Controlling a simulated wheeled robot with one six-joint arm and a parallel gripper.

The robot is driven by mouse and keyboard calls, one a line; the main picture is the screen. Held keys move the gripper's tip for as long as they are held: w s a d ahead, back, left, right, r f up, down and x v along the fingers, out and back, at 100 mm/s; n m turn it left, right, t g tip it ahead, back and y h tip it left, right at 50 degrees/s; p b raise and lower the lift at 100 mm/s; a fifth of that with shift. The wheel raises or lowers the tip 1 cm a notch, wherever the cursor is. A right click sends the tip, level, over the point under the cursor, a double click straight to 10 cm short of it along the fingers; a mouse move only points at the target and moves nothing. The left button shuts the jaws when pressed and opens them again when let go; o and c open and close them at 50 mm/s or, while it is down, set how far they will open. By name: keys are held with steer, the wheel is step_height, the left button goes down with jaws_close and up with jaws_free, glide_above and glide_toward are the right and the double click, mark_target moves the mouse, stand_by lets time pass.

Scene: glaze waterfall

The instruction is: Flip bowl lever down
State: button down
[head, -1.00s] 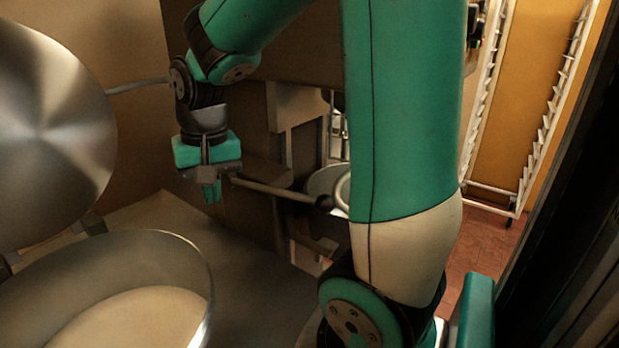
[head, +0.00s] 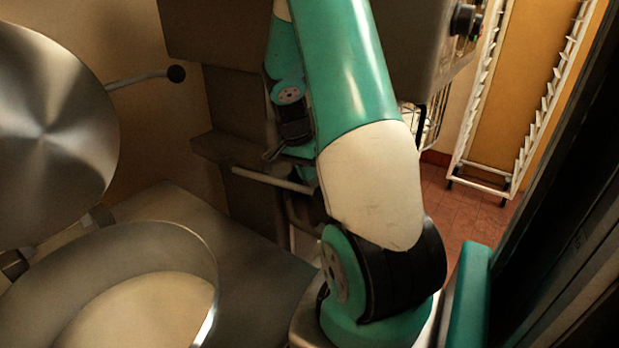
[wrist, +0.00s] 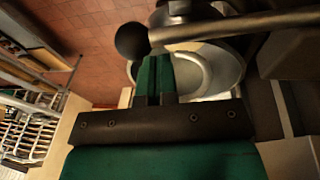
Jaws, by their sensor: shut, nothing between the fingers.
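The bowl lever is a metal rod (head: 272,179) with a black ball knob (wrist: 132,41). In the head view the rod slopes slightly down to the right from the brown machine, and my arm hides its knob end. In the wrist view the rod crosses the top, just past my fingertips, and the knob is at their upper left. My gripper (wrist: 158,62) is shut and empty, close to the knob end. I cannot tell whether it touches the lever. A pale round bowl (wrist: 215,72) lies below the lever. My arm mostly hides my gripper in the head view.
A large pan (head: 195,245) with a raised steel lid (head: 50,140) stands at left. A white rack (head: 480,172) stands at right on the red tiled floor (head: 435,200).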

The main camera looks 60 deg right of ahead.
mark_target(310, 189)
steer(key=shift+p+x, duration=0.3)
steer(key=shift+x, duration=1.3)
